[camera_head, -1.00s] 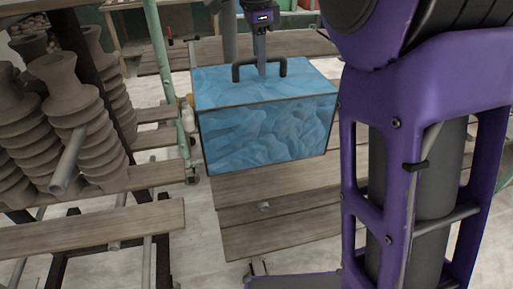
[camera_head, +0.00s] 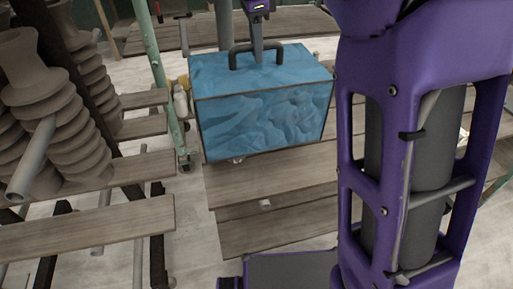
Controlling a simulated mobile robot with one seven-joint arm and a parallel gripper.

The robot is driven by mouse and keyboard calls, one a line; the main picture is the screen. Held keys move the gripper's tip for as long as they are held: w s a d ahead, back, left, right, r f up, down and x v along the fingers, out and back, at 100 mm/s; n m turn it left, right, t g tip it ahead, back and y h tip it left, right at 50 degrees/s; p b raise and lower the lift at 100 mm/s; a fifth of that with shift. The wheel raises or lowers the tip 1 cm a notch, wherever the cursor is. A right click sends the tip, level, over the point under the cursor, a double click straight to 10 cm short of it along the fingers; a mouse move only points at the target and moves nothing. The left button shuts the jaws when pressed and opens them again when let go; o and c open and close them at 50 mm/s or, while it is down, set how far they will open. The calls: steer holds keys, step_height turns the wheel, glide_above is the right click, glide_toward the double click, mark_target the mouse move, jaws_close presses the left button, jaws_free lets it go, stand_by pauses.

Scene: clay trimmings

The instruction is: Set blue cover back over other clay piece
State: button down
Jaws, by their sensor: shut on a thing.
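The blue cover (camera_head: 262,118) is a box-shaped blue cover with dark edges and a dark handle (camera_head: 256,54) on top. It is at the upper middle of the head view, over the far part of a plank table (camera_head: 262,184). My gripper (camera_head: 257,44) comes down from above and is shut on the handle. The cover looks upright. I cannot tell whether its lower edge touches the planks. A small pale bit (camera_head: 236,160) shows at its lower front edge. No other clay piece shows clearly; anything under or behind the cover is hidden.
Stacks of ribbed clay pieces (camera_head: 70,120) stand on the left beside plank shelves (camera_head: 95,235). A green post (camera_head: 157,80) and small bottles (camera_head: 181,100) are close to the cover's left side. My purple arm fills the right. The near planks are bare.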

step_height(320, 180, down, 10)
steer(key=b, duration=0.1)
steer(key=shift+b, duration=0.3)
steer(key=c, duration=0.8)
jaws_free()
steer(key=shift+o, duration=0.2)
steer(key=r, duration=0.4)
steer(key=s+r+p, duration=0.1)
steer(key=r, duration=0.3)
steer(key=r+p, duration=0.1)
steer(key=r, duration=0.3)
steer(key=shift+s+a, duration=0.35)
steer(key=shift+s, duration=0.05)
